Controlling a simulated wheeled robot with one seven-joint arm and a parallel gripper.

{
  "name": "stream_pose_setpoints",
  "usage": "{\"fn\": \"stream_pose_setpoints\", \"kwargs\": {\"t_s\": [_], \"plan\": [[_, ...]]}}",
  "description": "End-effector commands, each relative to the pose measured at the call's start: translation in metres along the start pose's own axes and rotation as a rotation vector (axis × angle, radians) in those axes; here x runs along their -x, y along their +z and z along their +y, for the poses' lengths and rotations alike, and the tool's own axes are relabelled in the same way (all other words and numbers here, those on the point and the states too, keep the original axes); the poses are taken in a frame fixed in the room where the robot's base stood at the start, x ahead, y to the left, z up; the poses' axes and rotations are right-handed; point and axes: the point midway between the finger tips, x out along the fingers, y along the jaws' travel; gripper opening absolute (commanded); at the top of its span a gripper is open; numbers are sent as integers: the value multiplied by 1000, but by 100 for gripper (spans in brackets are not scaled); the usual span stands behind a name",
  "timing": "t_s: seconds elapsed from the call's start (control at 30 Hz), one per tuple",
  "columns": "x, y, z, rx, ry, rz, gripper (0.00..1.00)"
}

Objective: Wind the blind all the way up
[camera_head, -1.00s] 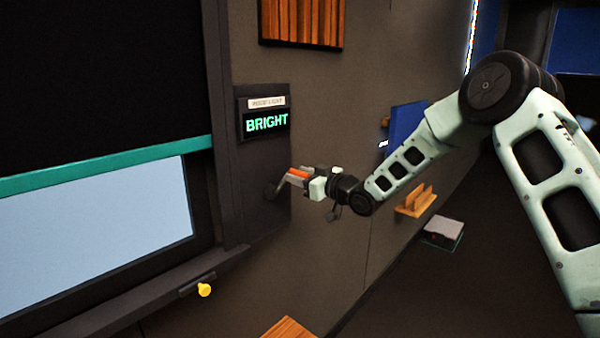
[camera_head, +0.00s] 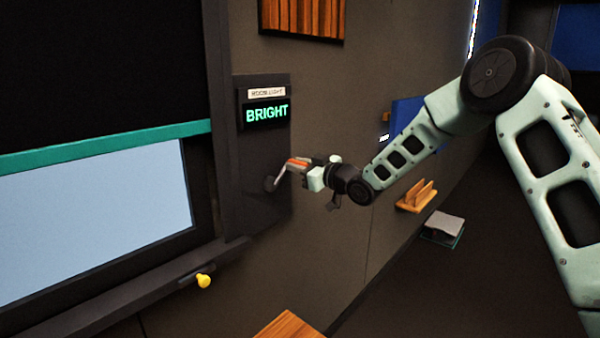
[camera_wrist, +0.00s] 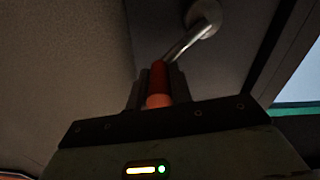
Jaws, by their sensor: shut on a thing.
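The black blind (camera_head: 100,70) covers the upper part of the window. Its teal bottom bar (camera_head: 100,146) runs across the window, with bright pale glass (camera_head: 95,215) below it. A crank with an orange-red handle (camera_head: 297,162) and a grey metal arm (camera_head: 282,175) is mounted on the dark panel right of the window. My gripper (camera_head: 305,168) is shut on the crank handle. In the wrist view the handle (camera_wrist: 159,85) stands between the fingers, and the metal arm (camera_wrist: 188,40) leads up to a round pale hub (camera_wrist: 204,16).
A display (camera_head: 267,113) above the crank reads BRIGHT, under a "ROOM LIGHT" label. A wooden holder (camera_head: 416,197), a blue panel (camera_head: 405,122) and a wooden top (camera_head: 289,328) are to the right and below.

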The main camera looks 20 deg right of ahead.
Motion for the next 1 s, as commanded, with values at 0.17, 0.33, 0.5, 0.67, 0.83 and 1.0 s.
{"fn": "stream_pose_setpoints", "kwargs": {"t_s": [0.17, 0.33, 0.5, 0.67, 0.83, 1.0], "plan": [[0, -2, -9, 135, 0, 4, 0], [0, -9, -17, 292, 0, 5, 0], [0, -16, -28, 454, 0, 5, 0], [0, -21, -38, 607, 0, 5, 0], [0, -24, -50, 768, 0, 5, 0], [0, -25, -62, 928, 1, 5, 0]]}}
